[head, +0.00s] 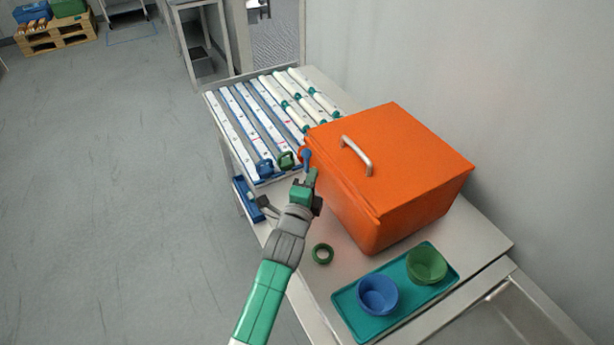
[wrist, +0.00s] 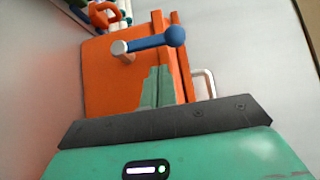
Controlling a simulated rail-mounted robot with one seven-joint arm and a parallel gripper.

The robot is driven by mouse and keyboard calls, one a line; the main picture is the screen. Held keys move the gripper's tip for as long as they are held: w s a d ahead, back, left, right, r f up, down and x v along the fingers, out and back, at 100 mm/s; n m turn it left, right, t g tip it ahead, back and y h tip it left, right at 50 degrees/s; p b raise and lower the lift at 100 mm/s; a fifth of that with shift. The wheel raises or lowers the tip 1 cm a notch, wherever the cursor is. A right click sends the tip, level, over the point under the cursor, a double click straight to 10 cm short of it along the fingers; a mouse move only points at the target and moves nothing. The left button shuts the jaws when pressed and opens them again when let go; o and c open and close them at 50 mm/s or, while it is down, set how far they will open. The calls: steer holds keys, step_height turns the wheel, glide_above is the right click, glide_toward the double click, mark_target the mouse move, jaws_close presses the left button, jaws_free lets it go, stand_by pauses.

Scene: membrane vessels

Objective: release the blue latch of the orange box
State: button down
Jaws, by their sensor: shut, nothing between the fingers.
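The orange box (head: 405,185) stands closed on the bench, with a metal handle (head: 356,157) on its lid. Its blue latch (head: 306,157) is at the box's left front side, just beyond my gripper (head: 312,174). In the wrist view the latch (wrist: 155,42) is a blue bar with a round knob at its right end and a pale pivot at its left. It lies across the orange face, tilted slightly up to the right. My gripper's green fingers (wrist: 162,88) are shut and empty, just below the bar; I cannot tell whether they touch it.
White tubes (head: 262,112) lie in a rack behind the box, with blue and green clamps (head: 286,160) at their near ends. A green ring (head: 322,254) lies on the bench. A teal tray (head: 395,295) holds a blue bowl (head: 378,295) and a green bowl (head: 427,265). A wall is at right.

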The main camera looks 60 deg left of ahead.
mark_target(306, 164)
steer(key=shift+s+a, duration=0.15)
steer(key=shift+a, duration=1)
steer(key=shift+a+r+p, duration=0.1)
steer(key=shift+r+p, duration=0.1)
steer(key=shift+p, duration=0.15)
steer(key=shift+n, duration=0.3)
